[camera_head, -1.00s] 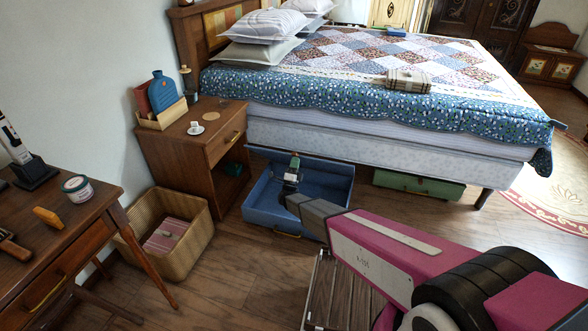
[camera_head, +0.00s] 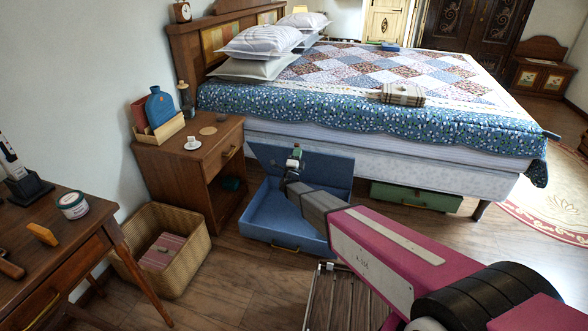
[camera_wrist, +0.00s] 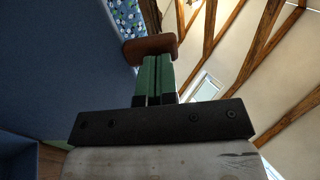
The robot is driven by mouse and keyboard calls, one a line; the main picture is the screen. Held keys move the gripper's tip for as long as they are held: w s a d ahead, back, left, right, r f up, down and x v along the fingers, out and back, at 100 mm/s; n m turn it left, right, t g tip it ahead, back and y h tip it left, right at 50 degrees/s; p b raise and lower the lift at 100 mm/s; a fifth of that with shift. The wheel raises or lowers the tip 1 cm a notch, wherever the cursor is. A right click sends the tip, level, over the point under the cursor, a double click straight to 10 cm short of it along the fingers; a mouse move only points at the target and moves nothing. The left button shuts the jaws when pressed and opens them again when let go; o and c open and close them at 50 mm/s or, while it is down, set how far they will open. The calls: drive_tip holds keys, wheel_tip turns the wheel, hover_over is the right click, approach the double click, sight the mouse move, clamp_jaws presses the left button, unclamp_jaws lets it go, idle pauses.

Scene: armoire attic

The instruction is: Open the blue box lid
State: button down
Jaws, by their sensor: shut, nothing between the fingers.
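The blue box (camera_head: 282,246) stands on the floor at the foot of the bed's near side. Its lid (camera_head: 330,172) is raised, leaning back toward the bed, and the inside of the box shows. My gripper (camera_head: 296,152) is in front of the lid, near its upper edge. In the wrist view, my gripper (camera_wrist: 158,60) has its green fingers shut together with nothing between them. The blue lid (camera_wrist: 60,75) fills the left side there, beside the fingers. A brown rounded piece (camera_wrist: 150,48) lies at the fingertips; I cannot tell what it is or whether they touch.
A nightstand (camera_head: 165,160) and wicker basket (camera_head: 192,262) stand left of the box. A green box (camera_head: 415,197) lies under the bed (camera_head: 350,165) to the right. A desk (camera_head: 90,240) is at the lower left. Open wooden floor (camera_head: 235,285) lies before the blue box.

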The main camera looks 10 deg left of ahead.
drive_tip(key=shift+w+d+r+g, duration=0.3)
drive_tip(key=shift+w+r+g, duration=0.8)
drive_tip(key=shift+w, duration=3)
drive_tip(key=shift+w+d+r+g, duration=0.45)
drive_tip(key=shift+w+r, duration=1.3)
drive_tip(key=shift+w, duration=2.35)
drive_tip(key=shift+w+d+r+g, duration=0.2)
drive_tip(key=shift+w+r+g, duration=0.95)
drive_tip(key=shift+w, duration=2.95)
drive_tip(key=shift+s+r+t, duration=0.1)
drive_tip(key=shift+r+t, duration=0.15)
drive_tip(key=shift+t, duration=0.05)
